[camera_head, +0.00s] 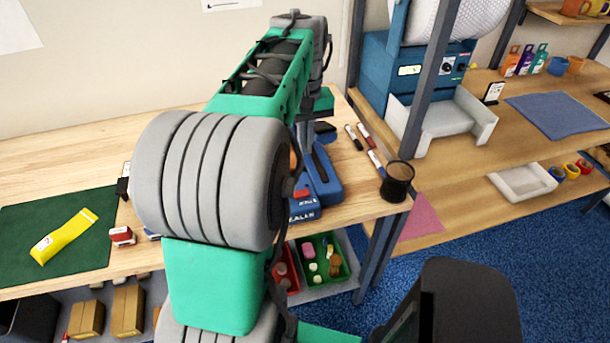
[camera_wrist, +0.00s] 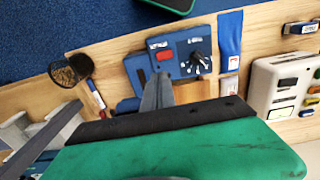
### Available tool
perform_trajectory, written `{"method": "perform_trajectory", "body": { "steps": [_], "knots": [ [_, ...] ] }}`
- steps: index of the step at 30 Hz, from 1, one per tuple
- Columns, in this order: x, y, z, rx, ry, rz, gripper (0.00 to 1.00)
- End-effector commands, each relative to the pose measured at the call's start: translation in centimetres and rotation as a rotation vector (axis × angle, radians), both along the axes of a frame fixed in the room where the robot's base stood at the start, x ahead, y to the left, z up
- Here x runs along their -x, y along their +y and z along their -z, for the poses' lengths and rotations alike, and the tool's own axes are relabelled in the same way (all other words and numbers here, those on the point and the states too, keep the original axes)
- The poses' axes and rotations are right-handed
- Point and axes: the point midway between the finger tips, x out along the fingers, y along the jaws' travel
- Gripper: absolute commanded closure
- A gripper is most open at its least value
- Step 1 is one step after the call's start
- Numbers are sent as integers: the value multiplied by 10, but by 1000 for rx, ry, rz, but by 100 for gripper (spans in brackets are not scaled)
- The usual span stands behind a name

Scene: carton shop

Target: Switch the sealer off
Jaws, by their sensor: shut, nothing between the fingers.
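The blue sealer (camera_head: 326,183) stands on the wooden bench, partly hidden behind my arm in the head view. In the wrist view its control panel (camera_wrist: 178,70) shows a red switch (camera_wrist: 163,55) and a black dial (camera_wrist: 198,63) with white marks around it. I cannot tell which way the red switch is set. My gripper (camera_wrist: 157,88) is shut and empty. In the wrist view its fingertips appear just below the red switch, over the sealer's edge. I cannot tell whether they touch it.
A dark mesh cup (camera_head: 397,183) stands at the bench's right corner, with markers (camera_head: 365,136) nearby. A yellow packet (camera_head: 64,236) lies on a green mat (camera_head: 25,230) at left. A blue machine (camera_head: 375,75) stands on the shelf at right.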

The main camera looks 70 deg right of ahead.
Motion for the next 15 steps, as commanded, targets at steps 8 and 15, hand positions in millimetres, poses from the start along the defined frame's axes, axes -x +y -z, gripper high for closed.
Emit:
{"method": "perform_trajectory", "body": {
  "steps": [8, 15],
  "knots": [
    [0, 1, 30, -5, 1, 1, 100],
    [1, 1, 82, -5, 1, 1, 100]
  ]
}}
